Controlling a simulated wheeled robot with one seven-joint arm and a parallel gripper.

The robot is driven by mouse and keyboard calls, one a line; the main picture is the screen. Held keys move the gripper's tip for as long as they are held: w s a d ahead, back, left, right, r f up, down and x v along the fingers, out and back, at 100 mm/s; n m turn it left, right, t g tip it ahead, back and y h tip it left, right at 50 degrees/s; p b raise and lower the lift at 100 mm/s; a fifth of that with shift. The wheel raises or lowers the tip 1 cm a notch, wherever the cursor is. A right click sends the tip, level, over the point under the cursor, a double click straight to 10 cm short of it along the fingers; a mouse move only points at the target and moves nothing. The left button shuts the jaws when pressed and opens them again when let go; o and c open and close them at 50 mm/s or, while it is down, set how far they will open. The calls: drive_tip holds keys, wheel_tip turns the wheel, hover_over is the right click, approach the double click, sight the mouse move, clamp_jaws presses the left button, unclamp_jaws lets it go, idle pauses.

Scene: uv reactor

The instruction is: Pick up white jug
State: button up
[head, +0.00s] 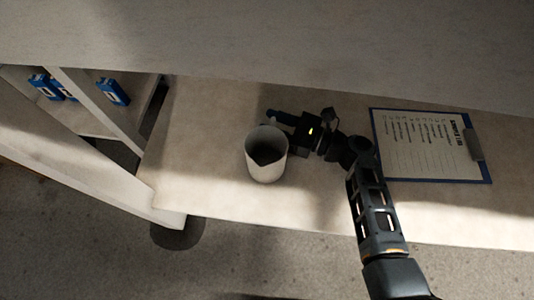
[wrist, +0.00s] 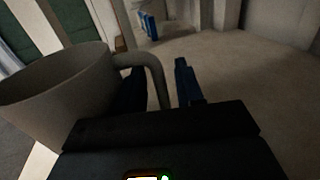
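The white jug (head: 266,168) stands upright on the pale worktop in the head view, left of my arm. In the wrist view the jug (wrist: 58,90) fills the left side, with its handle (wrist: 158,78) reaching right. My gripper (head: 276,122) is at the jug's far right side, low over the worktop. In the wrist view my gripper (wrist: 162,88) has one dark finger between the jug's body and the handle and the other right of the handle. The fingers are apart, with a gap showing between the handle and the right finger. The handle is hidden in the head view.
A clipboard (head: 430,146) with a printed sheet lies on the worktop (head: 200,130) at the right. Blue boxes (head: 112,91) stand on a shelf at the left. A pale panel (head: 270,40) overhangs the back. The worktop left of the jug is clear.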

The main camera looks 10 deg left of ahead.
drive_tip(key=shift+c, duration=0.2)
clamp_jaws()
idle(0.4)
